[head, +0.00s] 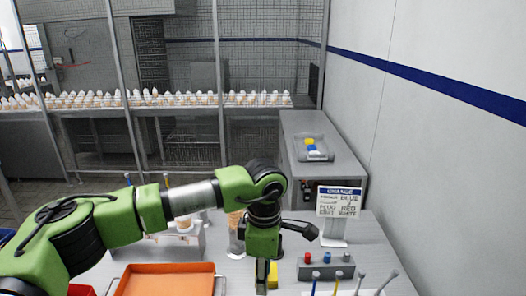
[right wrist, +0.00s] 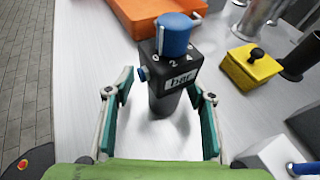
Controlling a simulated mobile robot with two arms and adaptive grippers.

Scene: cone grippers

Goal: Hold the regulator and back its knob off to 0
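The regulator (right wrist: 172,85) stands upright on the table in the right wrist view. It has a black body with a "bar" label, a blue knob (right wrist: 174,36) on top and a scale where 0 and 2 can be read. My right gripper (right wrist: 160,95) is open, with one teal-padded finger on each side of the regulator and gaps to both. The regulator cannot be made out in the head view. My left gripper (head: 262,272) points down over the table in the head view; its fingertips are too small and cut off to tell their state.
An orange tray (head: 165,281) lies left of my left gripper; it also shows behind the regulator (right wrist: 140,14). A yellow block with a black knob (right wrist: 252,66) stands right of the regulator. A sign (head: 339,202) and a grey block with coloured knobs (head: 326,271) stand further right.

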